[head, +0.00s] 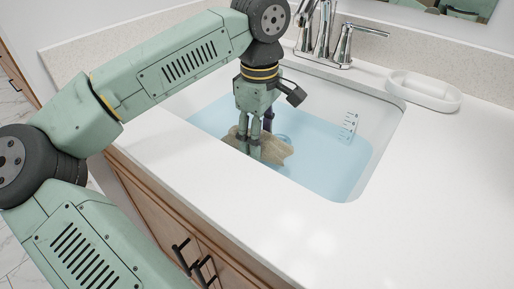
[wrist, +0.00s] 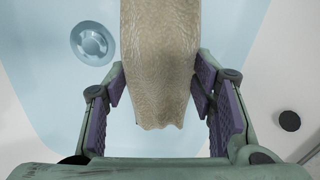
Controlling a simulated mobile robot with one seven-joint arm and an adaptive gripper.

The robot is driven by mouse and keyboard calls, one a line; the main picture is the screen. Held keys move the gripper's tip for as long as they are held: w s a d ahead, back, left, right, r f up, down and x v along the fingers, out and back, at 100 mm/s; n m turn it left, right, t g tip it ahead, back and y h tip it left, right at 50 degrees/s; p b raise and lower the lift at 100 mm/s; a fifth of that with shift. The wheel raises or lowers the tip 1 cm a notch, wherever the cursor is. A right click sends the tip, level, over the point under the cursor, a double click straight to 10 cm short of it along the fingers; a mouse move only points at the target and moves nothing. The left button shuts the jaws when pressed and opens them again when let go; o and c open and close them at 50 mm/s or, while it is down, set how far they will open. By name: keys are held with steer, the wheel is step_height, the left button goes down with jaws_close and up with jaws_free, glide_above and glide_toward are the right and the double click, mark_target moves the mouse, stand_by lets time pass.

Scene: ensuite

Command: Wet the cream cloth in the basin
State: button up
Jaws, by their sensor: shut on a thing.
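The cream cloth (head: 268,150) is in the basin (head: 376,140), at the blue water (head: 322,160), and looks darker tan. My gripper (head: 255,146) points down into the basin and is shut on the cloth. In the wrist view the cloth (wrist: 160,60) hangs between the purple-padded fingers of my gripper (wrist: 160,95), running from the top edge to a ragged lower end. Part of the cloth is hidden behind my fingers in the head view. How deep it sits in the water is hard to tell.
A chrome faucet (head: 325,35) stands behind the basin. A white soap dish (head: 424,91) is on the counter (head: 430,190) to the right. The round drain (wrist: 92,43) shows on the basin floor. The counter's right side is clear.

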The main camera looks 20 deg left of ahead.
step_height(320, 180, up, 14)
steer(key=p, duration=0.9)
steer(key=shift+f, duration=0.25)
steer(key=shift+s, duration=0.1)
stand_by(0.9)
